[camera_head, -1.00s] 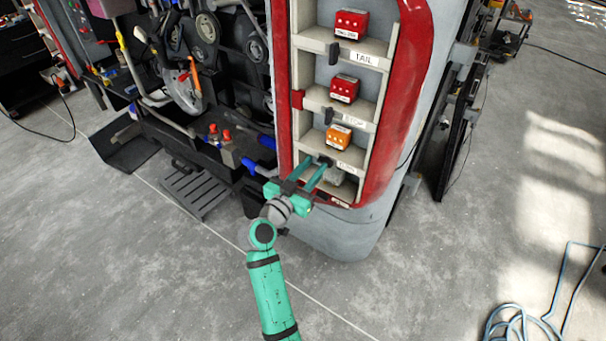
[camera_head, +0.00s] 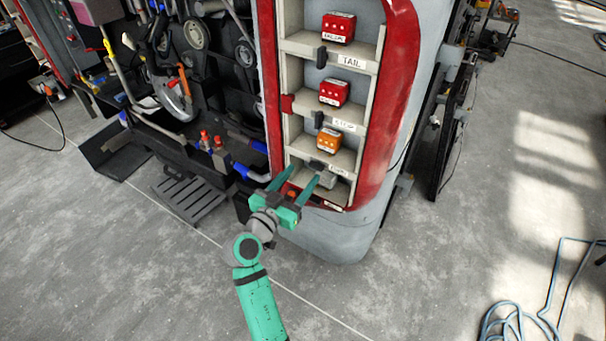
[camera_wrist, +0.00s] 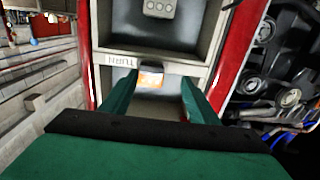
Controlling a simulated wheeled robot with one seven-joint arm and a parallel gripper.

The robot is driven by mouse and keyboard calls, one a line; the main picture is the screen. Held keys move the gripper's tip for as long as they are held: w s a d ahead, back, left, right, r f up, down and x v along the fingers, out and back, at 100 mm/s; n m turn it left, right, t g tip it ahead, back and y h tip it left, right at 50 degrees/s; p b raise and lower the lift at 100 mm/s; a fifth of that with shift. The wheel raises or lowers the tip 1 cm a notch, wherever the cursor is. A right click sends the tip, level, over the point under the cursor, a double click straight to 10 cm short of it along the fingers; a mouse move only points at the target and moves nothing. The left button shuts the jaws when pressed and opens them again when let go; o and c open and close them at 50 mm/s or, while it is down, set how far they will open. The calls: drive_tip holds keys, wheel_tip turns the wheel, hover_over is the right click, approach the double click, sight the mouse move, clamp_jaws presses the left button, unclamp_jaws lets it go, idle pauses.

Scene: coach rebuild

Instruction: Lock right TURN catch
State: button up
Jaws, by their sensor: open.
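The right TURN catch is a small dark piece (camera_head: 317,165) on the shelf edge under the orange lamp block (camera_head: 330,141), beside the TURN label (camera_head: 338,171). It looks level rather than upright, but is small. In the wrist view the dark catch (camera_wrist: 154,70) shows in front of the orange block (camera_wrist: 150,79), beside the upside-down TURN label (camera_wrist: 119,62). My gripper (camera_head: 305,174) is open and empty in front of that shelf. In the wrist view its fingers (camera_wrist: 160,82) stand either side of the catch, apparently apart from it.
Above are the STOP shelf with a red block (camera_head: 334,92) and the TAIL shelf with another (camera_head: 339,27). Their dark catches (camera_head: 318,119) (camera_head: 321,57) stand upright. Open floor (camera_head: 430,280) lies at right.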

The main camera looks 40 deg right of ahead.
drive_tip(key=v, duration=0.9)
drive_tip(key=shift+a, duration=0.4)
idle(0.4)
drive_tip(key=shift+w, duration=0.1)
idle(0.4)
drive_tip(key=v, duration=1)
drive_tip(key=shift+s+a, duration=0.25)
drive_tip(key=shift+a, duration=0.1)
